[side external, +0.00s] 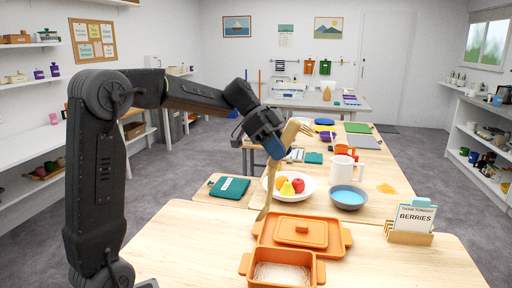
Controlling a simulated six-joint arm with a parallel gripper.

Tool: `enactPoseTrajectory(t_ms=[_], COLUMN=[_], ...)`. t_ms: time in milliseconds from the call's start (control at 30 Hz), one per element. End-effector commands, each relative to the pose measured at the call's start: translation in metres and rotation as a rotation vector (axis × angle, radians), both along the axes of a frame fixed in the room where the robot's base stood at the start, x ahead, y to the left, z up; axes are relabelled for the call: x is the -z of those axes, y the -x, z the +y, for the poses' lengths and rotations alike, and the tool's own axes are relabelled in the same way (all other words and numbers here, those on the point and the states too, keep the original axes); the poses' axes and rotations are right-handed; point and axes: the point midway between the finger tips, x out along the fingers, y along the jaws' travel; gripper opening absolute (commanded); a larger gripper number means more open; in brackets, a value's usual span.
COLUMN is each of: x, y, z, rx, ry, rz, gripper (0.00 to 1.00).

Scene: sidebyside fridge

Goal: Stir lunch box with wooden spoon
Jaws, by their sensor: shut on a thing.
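My gripper (274,146) is shut on a wooden spoon (268,190), above the table and left of its middle. The spoon is steeply tilted. Its lower end hangs near the left edge of an orange lidded piece (302,232), and I cannot tell whether it touches. Its upper end sticks out to the right above my gripper. The open orange lunch box (249,267), with pale, grainy contents, stands at the near edge of the view, in front of the lidded piece. The spoon is outside this box, behind and left of it.
A white bowl of fruit (309,192), a blue-filled bowl (348,198) and a white pitcher (343,172) stand behind the orange pieces. A teal cloth-like item (230,187) lies left. A "BERRIES" card holder (410,236) stands right. Bare table lies left and right of the lunch box.

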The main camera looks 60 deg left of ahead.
Motion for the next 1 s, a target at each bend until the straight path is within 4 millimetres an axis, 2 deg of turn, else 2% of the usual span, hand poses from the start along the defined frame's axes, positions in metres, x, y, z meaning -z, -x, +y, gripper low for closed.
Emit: enactPoseTrajectory(t_ms=[100, 233, 300, 500, 1000], x=[-0.006, -0.007, 0.012, 0.037, 0.040], y=[-0.009, -0.019, -0.019, -0.019, -0.019], z=[-0.016, -0.024, -0.022, -0.022, -0.021], rx=[-0.166, -0.283, -0.276, -0.272, -0.269], ry=[0.082, 0.140, 0.157, 0.184, 0.189], rz=[-0.052, -0.100, -0.106, -0.135, -0.141], gripper=[0.05, 0.05, 0.05, 0.05, 0.05])
